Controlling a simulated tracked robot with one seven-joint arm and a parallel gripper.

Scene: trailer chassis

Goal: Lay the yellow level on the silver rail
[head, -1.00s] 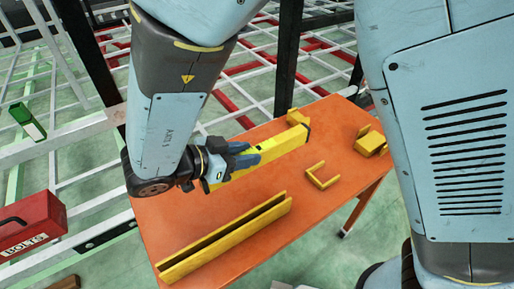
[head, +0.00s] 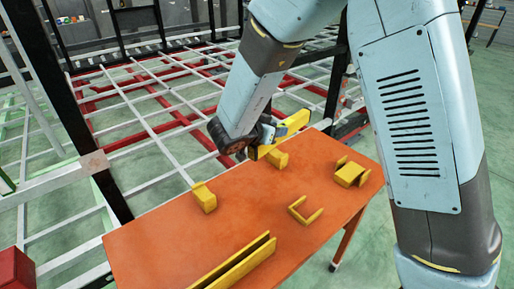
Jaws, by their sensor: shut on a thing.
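The yellow level (head: 297,119) is a long yellow bar. My gripper (head: 282,129) is shut on it and holds it over the far edge of the orange table, partly hidden behind my wrist. Long silver-grey rails (head: 150,130) of the trailer chassis run behind the table; which one is the silver rail I cannot tell. The level appears apart from them.
A black upright post (head: 85,140) stands left. A red box (head: 15,272) is at lower left.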

